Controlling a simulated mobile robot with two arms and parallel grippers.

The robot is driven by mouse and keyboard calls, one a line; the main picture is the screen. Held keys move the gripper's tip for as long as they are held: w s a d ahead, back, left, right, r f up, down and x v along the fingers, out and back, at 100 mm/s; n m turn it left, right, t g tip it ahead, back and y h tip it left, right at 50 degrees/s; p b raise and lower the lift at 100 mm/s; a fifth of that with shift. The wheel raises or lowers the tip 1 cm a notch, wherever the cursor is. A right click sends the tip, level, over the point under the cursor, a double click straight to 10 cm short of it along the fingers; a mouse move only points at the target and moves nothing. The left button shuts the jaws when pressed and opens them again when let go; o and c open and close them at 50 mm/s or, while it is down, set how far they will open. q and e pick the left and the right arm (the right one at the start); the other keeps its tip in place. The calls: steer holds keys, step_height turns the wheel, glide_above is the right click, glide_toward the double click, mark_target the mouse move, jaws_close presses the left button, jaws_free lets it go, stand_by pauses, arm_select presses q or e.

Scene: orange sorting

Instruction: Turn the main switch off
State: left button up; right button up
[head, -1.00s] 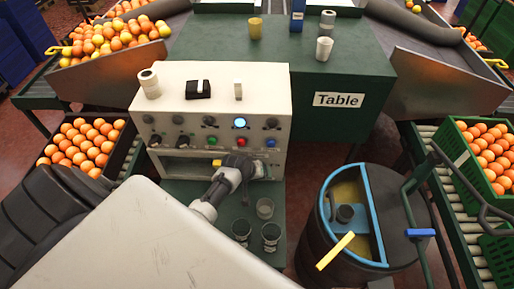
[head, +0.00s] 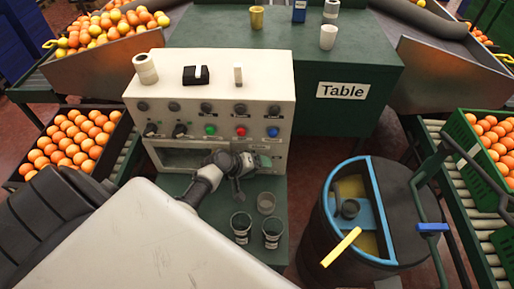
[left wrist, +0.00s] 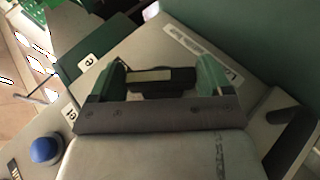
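The cream control panel (head: 215,90) stands at the front of the green table. Its front has a row of dark round lamps or knobs above two black knobs and green, red and blue buttons (head: 273,131). I cannot identify the main switch for sure. My left gripper (head: 250,161) is at the panel's lower right front, below the buttons. In the left wrist view its green fingers (left wrist: 160,76) are apart. A black part with a pale strip (left wrist: 150,75) shows between them; I cannot tell whether they touch it. A blue button (left wrist: 45,148) is at lower left there. My right gripper is not in view.
Several cups (head: 272,234) stand on the low green shelf close to my left arm. A dark barrel (head: 315,225) with a blue rim stands to the right. Orange crates (head: 108,150) flank both sides. A black box (head: 196,75) sits on the panel top.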

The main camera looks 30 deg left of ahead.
arm_select(q)
steer(key=o, duration=0.3)
